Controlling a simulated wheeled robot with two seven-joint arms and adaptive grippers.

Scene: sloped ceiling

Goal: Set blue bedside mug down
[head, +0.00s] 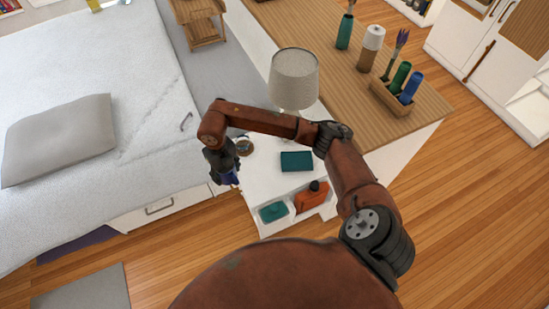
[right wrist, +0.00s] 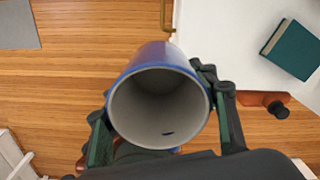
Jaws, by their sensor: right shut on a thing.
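The blue mug (right wrist: 155,52) is held in my right gripper (right wrist: 158,95), with a finger on either side. Its open mouth and pale inside face the wrist camera, and a small dark mark shows inside. In the head view my right gripper (head: 226,172) hangs at the left edge of the white bedside table (head: 262,188), and only a bit of the blue mug (head: 231,178) shows under it. The wrist view shows wood floor behind the mug, with the white tabletop (right wrist: 240,65) to the right. My left gripper is not in view.
A teal book (head: 297,161), a small round item (head: 244,146) and a lamp (head: 294,78) are on the bedside table. Below its top are a teal item (head: 273,211) and an orange bottle (head: 312,196). The bed (head: 90,90) is left. Some tabletop around the book is clear.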

